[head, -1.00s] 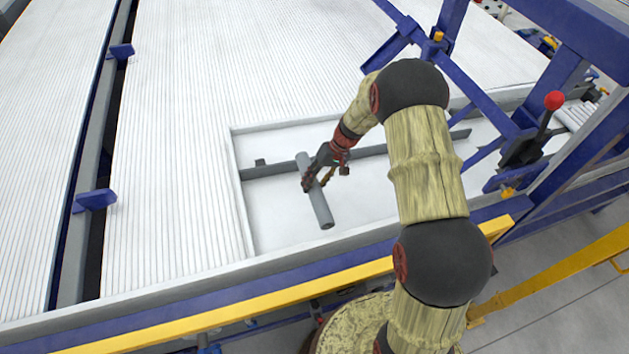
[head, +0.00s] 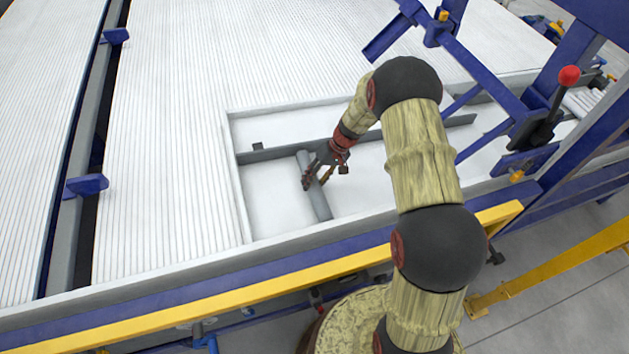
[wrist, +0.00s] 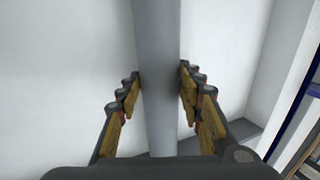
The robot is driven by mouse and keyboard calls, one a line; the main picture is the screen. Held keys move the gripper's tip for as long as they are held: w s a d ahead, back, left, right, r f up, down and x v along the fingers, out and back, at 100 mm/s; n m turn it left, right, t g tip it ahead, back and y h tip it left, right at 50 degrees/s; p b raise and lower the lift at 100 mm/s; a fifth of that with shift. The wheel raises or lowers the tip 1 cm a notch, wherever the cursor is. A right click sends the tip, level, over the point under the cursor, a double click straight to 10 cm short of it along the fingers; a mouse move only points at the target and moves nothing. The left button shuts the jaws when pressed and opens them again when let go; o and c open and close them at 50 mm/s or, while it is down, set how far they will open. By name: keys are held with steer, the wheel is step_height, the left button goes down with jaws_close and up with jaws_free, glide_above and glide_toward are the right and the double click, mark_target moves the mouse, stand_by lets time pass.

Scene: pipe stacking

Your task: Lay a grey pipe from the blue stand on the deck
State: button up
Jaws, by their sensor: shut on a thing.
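A grey pipe (head: 319,202) is in the white-floored recess of the deck (head: 170,150). It runs from near a dark grey crossbar to the recess's front edge, slightly slanted. My gripper (head: 314,177) is shut on it around its middle. In the wrist view the pipe (wrist: 158,40) passes between the two fingers (wrist: 160,88), one on each side. I cannot tell whether the pipe touches the floor or hangs just above it. The blue stand (head: 545,140) is at the right, with several light pipes (head: 585,101) by its side.
The dark grey crossbar (head: 270,154) spans the recess behind the pipe. A yellow rail (head: 250,290) runs along the deck's front edge. A red-knobbed lever (head: 568,77) stands at the right. Bare recess floor lies left of the pipe.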

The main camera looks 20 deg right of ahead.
steer(key=o, duration=1.4)
steer(key=v, duration=1.2)
